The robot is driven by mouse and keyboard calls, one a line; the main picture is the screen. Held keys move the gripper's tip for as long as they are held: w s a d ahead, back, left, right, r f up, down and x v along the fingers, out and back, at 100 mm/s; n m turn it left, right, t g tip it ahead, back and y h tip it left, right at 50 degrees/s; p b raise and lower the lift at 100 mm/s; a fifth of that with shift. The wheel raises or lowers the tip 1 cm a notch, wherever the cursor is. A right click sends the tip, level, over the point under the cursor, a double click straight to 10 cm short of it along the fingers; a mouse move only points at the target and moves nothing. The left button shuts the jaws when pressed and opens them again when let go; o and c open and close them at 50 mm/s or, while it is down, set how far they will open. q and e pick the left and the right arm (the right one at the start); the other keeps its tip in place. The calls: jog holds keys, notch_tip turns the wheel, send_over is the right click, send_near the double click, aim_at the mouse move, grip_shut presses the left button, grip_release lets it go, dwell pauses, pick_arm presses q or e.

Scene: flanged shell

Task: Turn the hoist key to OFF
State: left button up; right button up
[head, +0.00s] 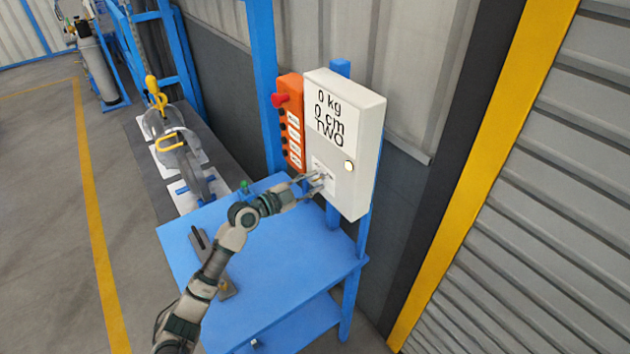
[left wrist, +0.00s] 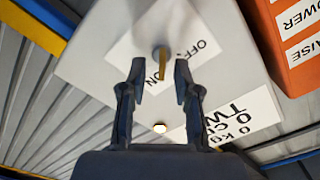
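The white control box (head: 345,140) hangs on a blue post and reads 0 kg, 0 cm, TWO. The brass key (left wrist: 161,64) sits in its white label plate (left wrist: 185,45), marked OFF and ON, seen turned around in the left wrist view. The key covers part of the ON marking. My left gripper (head: 321,180) is at the plate in the head view. In the left wrist view, its two fingers (left wrist: 160,82) are apart, one each side of the key, with gaps visible. In the head view the key is too small to make out. My right gripper is not in view.
An orange pendant (head: 290,120) with a red button hangs left of the box. A blue table (head: 300,255) stands below, with a dark tool on it. A grey shell with yellow hooks (head: 180,150) lies behind left. A lit round lamp (head: 349,166) is on the box.

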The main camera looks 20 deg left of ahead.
pick_arm(q)
jog(key=shift+w+a+f, duration=0.15)
jog(key=shift+a, duration=0.85)
jog(key=shift+d, duration=0.2)
jog(key=shift+c, duration=1)
jog(key=shift+d, duration=0.9)
grip_shut()
jog(key=shift+d, duration=0.25)
jog(key=shift+a, duration=0.35)
